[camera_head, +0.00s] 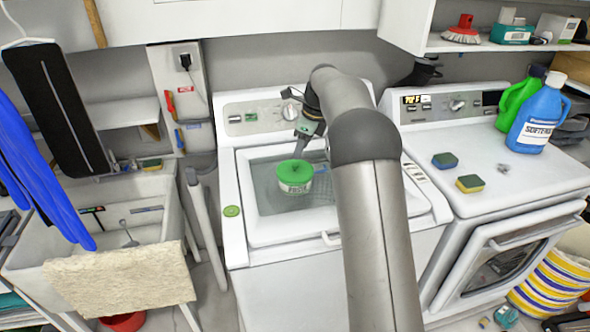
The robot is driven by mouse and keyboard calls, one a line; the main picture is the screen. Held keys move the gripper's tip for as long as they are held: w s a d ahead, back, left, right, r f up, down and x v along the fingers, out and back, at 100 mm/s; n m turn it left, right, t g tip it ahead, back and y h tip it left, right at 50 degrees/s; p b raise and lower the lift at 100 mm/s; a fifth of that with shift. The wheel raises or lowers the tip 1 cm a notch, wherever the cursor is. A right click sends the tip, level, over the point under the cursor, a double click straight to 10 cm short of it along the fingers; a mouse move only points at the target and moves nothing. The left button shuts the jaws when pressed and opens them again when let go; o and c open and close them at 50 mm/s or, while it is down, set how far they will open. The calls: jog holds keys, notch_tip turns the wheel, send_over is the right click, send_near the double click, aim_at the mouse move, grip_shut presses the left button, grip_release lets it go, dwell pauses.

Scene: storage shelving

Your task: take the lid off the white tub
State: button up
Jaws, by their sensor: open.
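A white tub (296,188) with a green lid (294,170) stands upright on the glass top of the left washing machine. The lid sits on the tub's rim. My gripper (299,154) is open just above the lid's right side, pointing down. Its fingertips are small in this view, and I cannot tell whether they touch the lid. My arm comes in from the lower right and passes in front of the machine's right part.
The washing machine (238,255) has a raised control panel behind the tub. On the right machine (480,195) are two sponges (470,183) and a blue bottle (538,118). A sink (150,190) stands at left. A shelf (440,42) hangs upper right.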

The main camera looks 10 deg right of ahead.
aim_at(295, 164)
jog(key=shift+w+p+x, duration=0.15)
jog(key=shift+p+x, duration=0.3)
jog(key=shift+x, duration=1.25)
jog(key=shift+w+p+x, duration=0.15)
jog(key=shift+p+x, duration=0.3)
jog(key=shift+x, duration=1.2)
grip_shut()
